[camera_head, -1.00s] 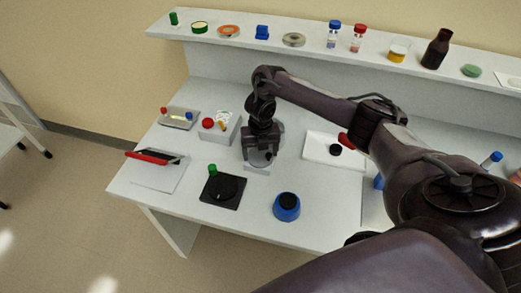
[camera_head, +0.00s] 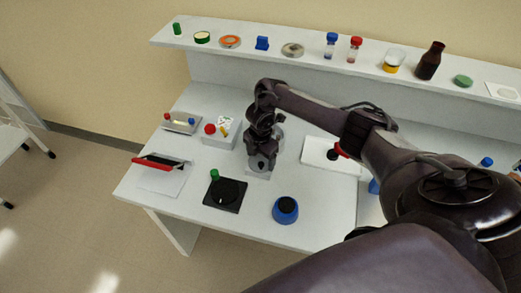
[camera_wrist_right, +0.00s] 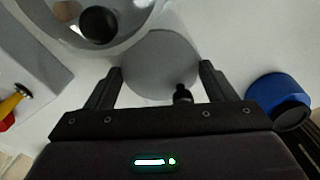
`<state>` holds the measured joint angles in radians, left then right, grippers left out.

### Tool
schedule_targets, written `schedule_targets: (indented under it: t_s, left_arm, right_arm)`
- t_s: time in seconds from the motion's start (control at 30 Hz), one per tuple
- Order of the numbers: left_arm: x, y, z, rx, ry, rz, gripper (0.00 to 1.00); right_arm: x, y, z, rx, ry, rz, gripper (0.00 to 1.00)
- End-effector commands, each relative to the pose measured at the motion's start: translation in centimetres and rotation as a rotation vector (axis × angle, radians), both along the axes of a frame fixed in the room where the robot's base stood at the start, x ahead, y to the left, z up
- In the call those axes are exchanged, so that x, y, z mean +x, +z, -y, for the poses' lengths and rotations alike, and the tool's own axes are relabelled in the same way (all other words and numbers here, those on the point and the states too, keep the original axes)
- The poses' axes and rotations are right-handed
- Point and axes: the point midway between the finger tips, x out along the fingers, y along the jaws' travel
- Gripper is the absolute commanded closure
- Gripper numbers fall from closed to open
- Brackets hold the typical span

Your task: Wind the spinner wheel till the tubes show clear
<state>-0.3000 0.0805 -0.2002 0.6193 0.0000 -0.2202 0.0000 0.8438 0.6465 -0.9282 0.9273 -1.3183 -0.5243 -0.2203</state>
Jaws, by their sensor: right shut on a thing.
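The spinner stands on the bench under my right arm. Its clear round bowl shows beside my wrist in the head view (camera_head: 279,132) and at the top of the wrist view (camera_wrist_right: 150,22), with a dark round knob inside. The grey spinner wheel (camera_wrist_right: 160,62) lies between my right gripper's fingers, with a small black peg at its near edge. My right gripper (camera_head: 261,165) is shut on the wheel, one finger on each side, as the wrist view shows (camera_wrist_right: 160,75). I cannot tell whether the tubes are clear. My left gripper is out of view.
A black plate with a disc (camera_head: 226,195) and a blue pot (camera_head: 285,210) stand in front. A white box (camera_head: 219,136) is left of the spinner, a white tray (camera_head: 318,153) right. Bottles and small items line the back shelf (camera_head: 215,51).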

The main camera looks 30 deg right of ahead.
Motion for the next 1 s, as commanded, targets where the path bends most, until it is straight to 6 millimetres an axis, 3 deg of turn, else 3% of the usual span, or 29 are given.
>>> schedule_targets:
  t_s: [0.4, 1.0]
  left_arm:
    - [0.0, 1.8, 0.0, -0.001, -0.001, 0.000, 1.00]
    - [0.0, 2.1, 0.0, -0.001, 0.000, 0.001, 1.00]
  right_arm:
    - [0.1, 0.2, 0.1, -0.002, -0.258, 0.001, 0.46]
    - [0.1, 0.0, 0.1, -0.002, -0.322, 0.002, 0.46]
